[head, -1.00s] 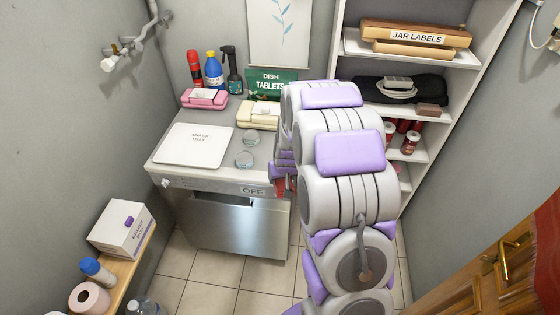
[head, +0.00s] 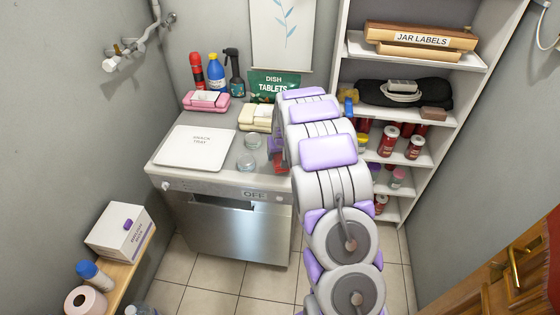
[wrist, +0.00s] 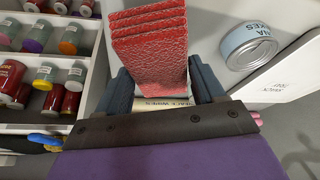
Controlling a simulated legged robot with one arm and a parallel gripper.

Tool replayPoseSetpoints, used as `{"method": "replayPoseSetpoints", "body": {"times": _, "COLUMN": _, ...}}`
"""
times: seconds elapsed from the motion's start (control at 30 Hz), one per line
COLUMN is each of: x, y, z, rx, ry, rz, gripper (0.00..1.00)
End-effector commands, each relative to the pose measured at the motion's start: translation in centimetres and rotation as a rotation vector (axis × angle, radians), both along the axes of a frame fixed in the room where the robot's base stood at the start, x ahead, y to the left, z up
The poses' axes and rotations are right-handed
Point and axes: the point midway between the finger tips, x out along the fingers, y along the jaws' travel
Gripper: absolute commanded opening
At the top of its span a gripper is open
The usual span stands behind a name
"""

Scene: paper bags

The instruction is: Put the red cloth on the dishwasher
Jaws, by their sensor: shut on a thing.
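The red cloth (wrist: 150,45), folded in several layers, stands up between the dark jaws of my gripper (wrist: 165,85) in the wrist view. My gripper is shut on it. In the head view a small red part of the cloth (head: 282,163) shows at the right edge of the dishwasher top, with my arm hiding the rest. The dishwasher (head: 232,232) is steel-fronted, with a grey top and an OFF label. I cannot tell whether the cloth touches the top.
Shelves with jars (head: 388,140) rise at the right. A wooden door (head: 500,265) is at the lower right.

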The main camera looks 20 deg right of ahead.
Motion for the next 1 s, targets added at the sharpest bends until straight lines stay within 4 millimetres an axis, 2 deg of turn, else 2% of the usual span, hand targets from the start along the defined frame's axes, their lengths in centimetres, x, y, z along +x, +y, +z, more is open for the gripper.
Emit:
{"method": "replayPoseSetpoints", "body": {"times": 0.27, "x": 0.2, "y": -0.1, "z": -3.4, "rx": 0.000, "ry": 0.001, "rz": 0.000, "gripper": 0.40}}
{"method": "replayPoseSetpoints", "body": {"times": 0.6, "x": 0.2, "y": -0.1, "z": -3.6, "rx": 0.000, "ry": 0.000, "rz": 0.000, "gripper": 0.40}}
{"method": "replayPoseSetpoints", "body": {"times": 0.63, "x": 0.2, "y": -0.1, "z": -3.7, "rx": 0.000, "ry": -0.001, "rz": 0.000, "gripper": 0.69}}
{"method": "replayPoseSetpoints", "body": {"times": 0.9, "x": 0.2, "y": -0.1, "z": -3.7, "rx": 0.000, "ry": -0.001, "rz": 0.000, "gripper": 0.94}}
{"method": "replayPoseSetpoints", "body": {"times": 1.0, "x": 0.2, "y": -0.1, "z": -3.7, "rx": 0.000, "ry": 0.000, "rz": 0.000, "gripper": 0.94}}
